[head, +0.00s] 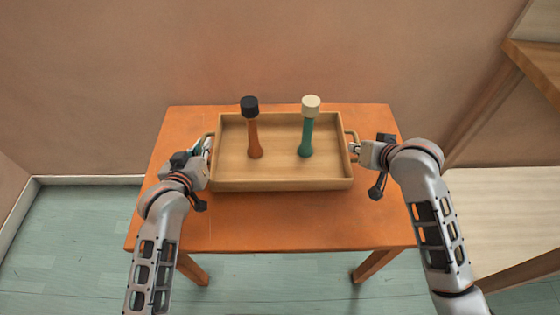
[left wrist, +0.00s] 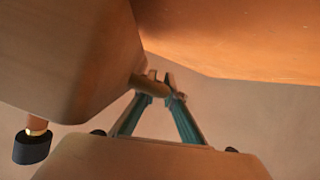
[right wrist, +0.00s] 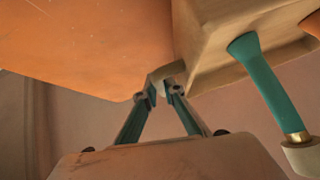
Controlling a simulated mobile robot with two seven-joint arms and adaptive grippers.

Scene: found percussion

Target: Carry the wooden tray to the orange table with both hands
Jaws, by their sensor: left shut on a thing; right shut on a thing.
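The wooden tray (head: 282,184) is over the orange table (head: 262,232), inside its outline in the head view; I cannot tell whether it rests on the top or hangs just above it. My left gripper (head: 207,146) is shut on the tray's left handle, which also shows in the left wrist view (left wrist: 150,86). My right gripper (head: 354,148) is shut on the right handle, seen between the fingertips in the right wrist view (right wrist: 166,72). The tray looks about level.
An orange stick-like piece with a black top (head: 254,135) and a teal one with a cream top (head: 306,137) stand in the tray. Bare tabletop lies in front of the tray. A wall is behind the table; a wooden piece of furniture (head: 538,68) is at the far right.

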